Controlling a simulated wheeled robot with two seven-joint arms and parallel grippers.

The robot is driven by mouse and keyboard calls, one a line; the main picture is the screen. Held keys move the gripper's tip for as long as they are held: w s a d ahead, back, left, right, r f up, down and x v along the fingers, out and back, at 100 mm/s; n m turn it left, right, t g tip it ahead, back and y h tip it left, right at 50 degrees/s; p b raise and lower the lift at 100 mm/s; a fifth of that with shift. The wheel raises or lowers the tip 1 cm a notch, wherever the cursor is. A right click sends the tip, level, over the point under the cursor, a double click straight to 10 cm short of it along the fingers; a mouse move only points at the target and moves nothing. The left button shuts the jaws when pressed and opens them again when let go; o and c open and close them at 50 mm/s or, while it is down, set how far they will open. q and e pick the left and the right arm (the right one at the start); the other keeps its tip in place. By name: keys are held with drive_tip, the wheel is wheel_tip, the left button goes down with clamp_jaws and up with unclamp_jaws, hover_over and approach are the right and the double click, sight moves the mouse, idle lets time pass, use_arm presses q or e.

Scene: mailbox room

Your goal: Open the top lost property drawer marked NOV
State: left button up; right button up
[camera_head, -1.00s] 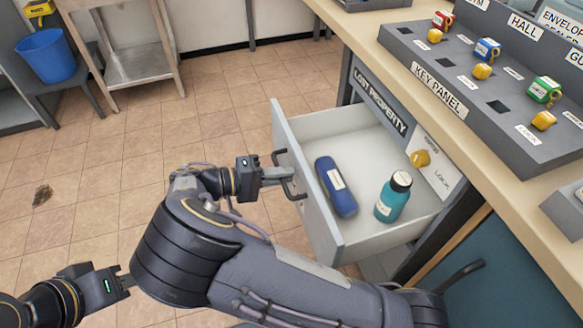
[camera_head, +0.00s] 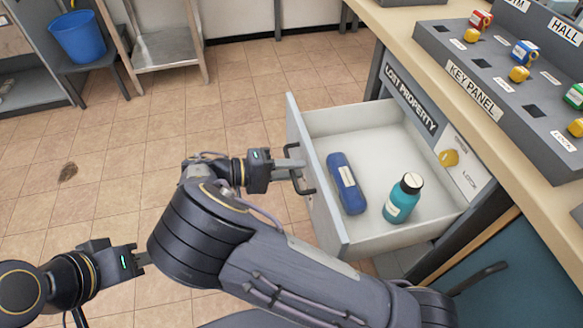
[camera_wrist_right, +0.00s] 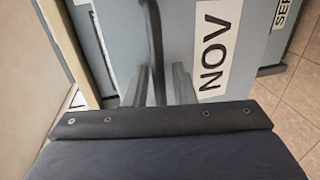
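The light grey lost property drawer (camera_head: 318,190) stands pulled out of the cabinet under the LOST PROPERTY label (camera_head: 410,98). The NOV label (camera_wrist_right: 213,45) shows on the drawer front in the right wrist view. My right gripper (camera_head: 298,164) is at the dark drawer handle (camera_head: 304,184), with its fingers on either side of the bar; the handle also shows in the wrist view (camera_wrist_right: 156,45). My left gripper (camera_head: 143,259) is low at left, away from the drawer; its finger gap is unclear.
A yellow knob (camera_head: 449,158) sits beside the drawer on a white lock plate. The key panel (camera_head: 473,95) with coloured tags stands on the counter above. A teal door (camera_head: 520,270) is at lower right.

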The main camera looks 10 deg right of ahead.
drive_tip(key=p+v, duration=0.1)
drive_tip(key=v, duration=0.6)
drive_tip(key=shift+a+p, duration=0.3)
drive_tip(key=shift+a, duration=0.15)
drive_tip(key=shift+r, duration=0.1)
